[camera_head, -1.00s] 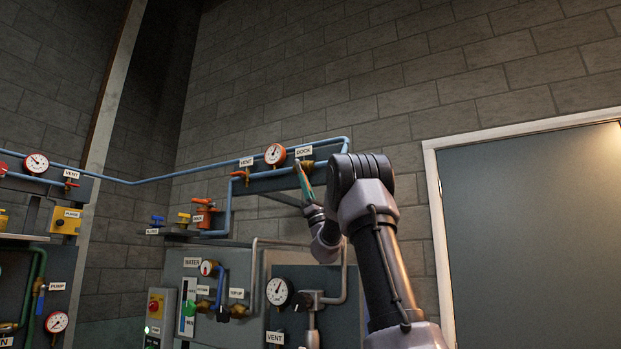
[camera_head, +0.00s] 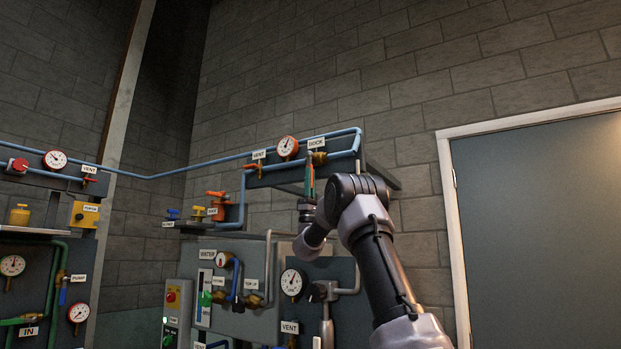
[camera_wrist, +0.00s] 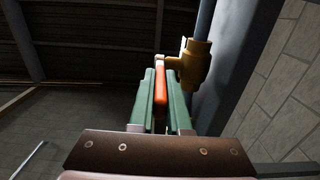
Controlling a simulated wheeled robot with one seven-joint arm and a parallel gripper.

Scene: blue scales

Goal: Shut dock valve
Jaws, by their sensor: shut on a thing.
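The dock valve is a brass body (camera_head: 319,158) on the blue pipe, just below the white DOCK label (camera_head: 317,143). In the wrist view its brass body (camera_wrist: 194,66) sits on the pipe, with a red-orange lever (camera_wrist: 161,88) beside it. My gripper (camera_head: 310,178) reaches up under the valve in the head view, its green fingers nearly upright. In the wrist view my gripper (camera_wrist: 162,78) has a green finger on each side of the lever and is shut on it. The lever is mostly hidden in the head view, so its exact angle is hard to tell there.
A gauge (camera_head: 288,147) and the red-handled VENT valve (camera_head: 255,168) sit left along the same panel. A shelf with small valves (camera_head: 218,198) is lower left. The WATER panel (camera_head: 240,260) stands below. A grey door (camera_head: 540,220) is at right.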

